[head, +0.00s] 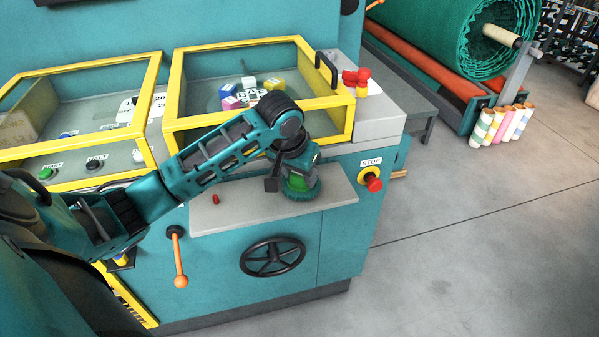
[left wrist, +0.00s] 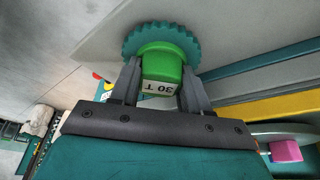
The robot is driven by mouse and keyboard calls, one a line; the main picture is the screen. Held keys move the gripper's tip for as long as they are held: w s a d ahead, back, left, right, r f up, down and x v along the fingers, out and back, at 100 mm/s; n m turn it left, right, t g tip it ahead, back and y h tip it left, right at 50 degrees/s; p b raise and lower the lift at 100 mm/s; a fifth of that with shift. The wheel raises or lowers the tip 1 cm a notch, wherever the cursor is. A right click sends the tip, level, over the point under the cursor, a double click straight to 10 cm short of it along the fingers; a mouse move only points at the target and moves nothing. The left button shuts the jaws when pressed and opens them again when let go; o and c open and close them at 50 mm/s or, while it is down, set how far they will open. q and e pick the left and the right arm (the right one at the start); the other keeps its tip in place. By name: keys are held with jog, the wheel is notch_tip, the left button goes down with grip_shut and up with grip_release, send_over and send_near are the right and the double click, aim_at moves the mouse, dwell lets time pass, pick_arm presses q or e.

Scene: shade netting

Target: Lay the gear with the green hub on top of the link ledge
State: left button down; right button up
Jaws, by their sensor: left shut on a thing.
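The gear (head: 303,194) has a teal toothed rim and a green hub (head: 298,182). My left gripper (head: 297,176) is shut on the hub from above. The gear is at the right part of the link ledge (head: 237,211), a flat grey shelf on the front of the teal machine. In the left wrist view the green hub (left wrist: 161,66), marked "30 T", sits between the two fingers, with the teal rim (left wrist: 160,36) beyond it against the grey ledge. I cannot tell whether the gear touches the ledge. My right gripper is not in view.
A small red peg (head: 215,199) stands on the ledge's left part. A red stop button (head: 374,183) is right of the ledge. A black handwheel (head: 272,257) and an orange lever (head: 179,262) are below. Yellow-framed clear covers (head: 340,112) rise behind.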

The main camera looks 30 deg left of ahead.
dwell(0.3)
pick_arm(q)
jog(key=c, duration=0.5)
grip_release()
jog(key=shift+f, duration=0.15)
jog(key=v, duration=1.2)
jog(key=shift+r, duration=0.2)
